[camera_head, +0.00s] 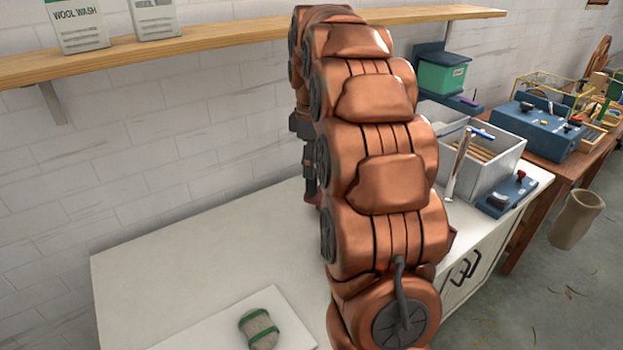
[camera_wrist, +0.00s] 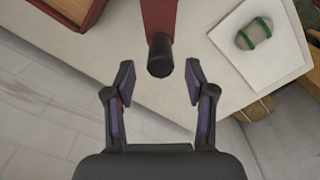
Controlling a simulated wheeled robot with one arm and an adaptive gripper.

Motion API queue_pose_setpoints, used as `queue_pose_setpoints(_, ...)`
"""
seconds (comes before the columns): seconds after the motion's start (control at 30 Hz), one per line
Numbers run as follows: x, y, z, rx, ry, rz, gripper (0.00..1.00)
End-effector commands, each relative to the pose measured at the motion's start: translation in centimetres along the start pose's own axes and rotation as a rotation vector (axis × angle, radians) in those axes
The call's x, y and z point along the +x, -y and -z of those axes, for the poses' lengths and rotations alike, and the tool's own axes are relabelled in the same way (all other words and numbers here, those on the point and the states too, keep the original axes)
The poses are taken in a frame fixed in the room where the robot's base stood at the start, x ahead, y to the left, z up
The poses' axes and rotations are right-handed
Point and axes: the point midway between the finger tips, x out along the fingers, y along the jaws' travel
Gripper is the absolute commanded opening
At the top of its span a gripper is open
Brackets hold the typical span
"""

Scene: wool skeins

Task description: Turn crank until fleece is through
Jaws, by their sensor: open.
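In the wrist view a red crank arm (camera_wrist: 159,16) comes in from the top edge and ends in a black cylindrical knob (camera_wrist: 160,58). My gripper (camera_wrist: 160,72) is open, with one finger on each side of the knob and a visible gap to both. A grey-beige wool bundle with two green bands (camera_wrist: 253,33) lies on a white board at the upper right; it also shows at the bottom of the head view (camera_head: 260,330). In the head view my copper arm hides the crank. No fleece passing through anything can be seen.
A wooden box with a red edge (camera_wrist: 77,8) stands at the upper left of the wrist view. In the head view a grey bin (camera_head: 490,165) and a blue control box (camera_head: 507,195) stand right of my arm. A shelf (camera_head: 230,38) runs above. The left worktop is clear.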

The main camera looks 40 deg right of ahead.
Motion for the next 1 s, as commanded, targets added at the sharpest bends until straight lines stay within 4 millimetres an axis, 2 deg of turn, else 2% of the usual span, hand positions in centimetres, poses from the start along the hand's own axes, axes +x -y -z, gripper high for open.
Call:
queue_pose_setpoints(0.5,5.0,0.0,-0.1,0.002,0.000,0.001,0.55)
queue_pose_setpoints(0.93,5.7,-0.1,-0.2,0.004,-0.002,-0.001,0.55)
queue_pose_setpoints(1.0,5.7,-0.1,-0.2,0.004,-0.002,-0.001,0.49)
